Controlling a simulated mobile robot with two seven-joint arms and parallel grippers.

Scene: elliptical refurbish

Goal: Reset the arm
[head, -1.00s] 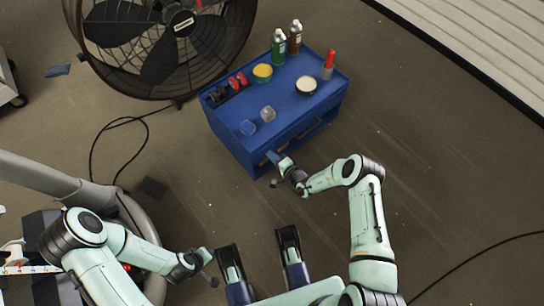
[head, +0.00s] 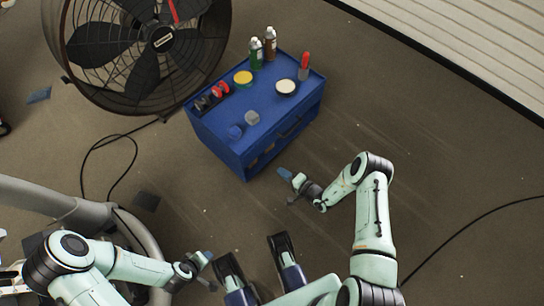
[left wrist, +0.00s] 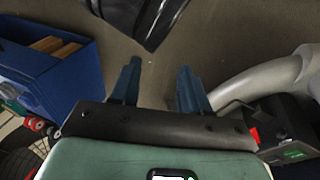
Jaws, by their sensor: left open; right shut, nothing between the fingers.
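My right arm comes in from the right of the head view, and its gripper (head: 285,174) is shut and empty, apart from the front of the blue cabinet (head: 240,163). My left gripper (head: 207,268) is low at the left of the head view, near my base. In the left wrist view, its two blue fingers (left wrist: 157,82) stand wide apart with nothing between them. The blue cabinet also shows at the left of the left wrist view (left wrist: 60,88), with brown items in an open part.
Spray cans (head: 256,54), a yellow-lidded tin (head: 243,78), a white-topped tin (head: 286,87) and a red-capped tube (head: 305,66) stand on the cabinet. A large fan (head: 135,60) is behind. A grey tube (head: 35,196) lies close to my left arm. Floor to the right is mostly clear.

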